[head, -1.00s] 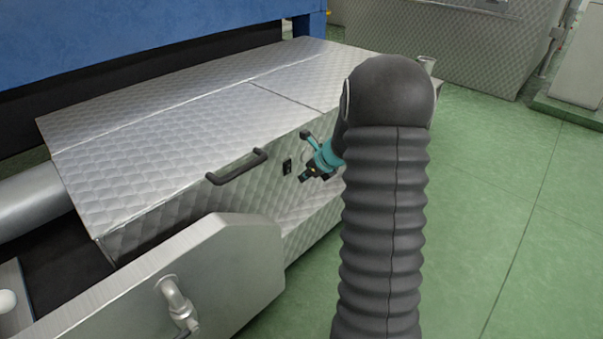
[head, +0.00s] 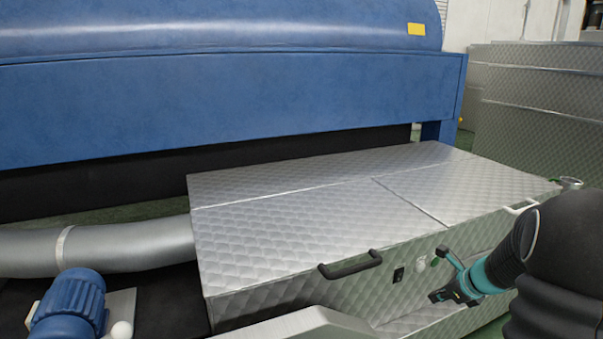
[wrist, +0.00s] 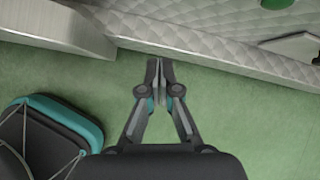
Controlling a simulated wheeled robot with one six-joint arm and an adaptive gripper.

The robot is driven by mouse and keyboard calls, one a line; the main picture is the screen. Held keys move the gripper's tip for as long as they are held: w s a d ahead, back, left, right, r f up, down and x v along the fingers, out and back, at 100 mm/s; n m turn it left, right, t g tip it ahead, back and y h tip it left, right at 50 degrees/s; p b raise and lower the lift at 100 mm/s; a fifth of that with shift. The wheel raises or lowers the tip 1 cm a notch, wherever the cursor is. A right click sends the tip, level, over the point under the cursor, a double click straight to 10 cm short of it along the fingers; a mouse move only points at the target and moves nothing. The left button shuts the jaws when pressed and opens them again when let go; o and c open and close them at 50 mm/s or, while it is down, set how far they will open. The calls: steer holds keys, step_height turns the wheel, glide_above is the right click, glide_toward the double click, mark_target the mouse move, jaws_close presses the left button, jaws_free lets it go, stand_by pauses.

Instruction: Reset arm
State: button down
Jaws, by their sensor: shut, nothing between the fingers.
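My gripper (head: 440,296) is in front of the side of a quilted metal cabinet at the lower right of the head view. In the wrist view my gripper (wrist: 159,64) shows its two fingers together, with nothing between them, above the green floor. My arm in a dark ribbed sleeve covers the lower right corner of the head view. The cabinet (head: 290,225) has a closed lid with a black handle (head: 350,264) at its front edge. A small black switch plate (head: 398,274) is on its side, left of my wrist.
A large blue machine (head: 230,110) stands behind the cabinet. A silver pipe (head: 120,247) and a blue motor (head: 70,305) are at the left. More quilted metal units (head: 540,115) stand at the back right. Green floor (wrist: 225,90) lies open below my gripper.

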steer(key=s+a+f+n+g, duration=0.1)
steer(key=s+a+n+g, duration=0.15)
steer(key=s+n, duration=0.4)
steer(key=s+a+r+n+h, duration=0.1)
steer(key=s+a+r+n, duration=0.7)
steer(key=s+a+n, duration=0.1)
steer(key=s+a+r+n+t+h, duration=0.1)
steer(key=s+a+r+n+h, duration=0.1)
steer(key=s+a+r+n, duration=0.6)
steer(key=s+a+n, duration=0.2)
steer(key=s+n, duration=0.2)
steer(key=n, duration=0.1)
steer(key=shift+a+r+p, duration=0.15)
steer(key=shift+r+p, duration=0.05)
steer(key=shift+p, duration=0.1)
steer(key=shift+s+t, duration=0.1)
steer(key=shift+t, duration=0.15)
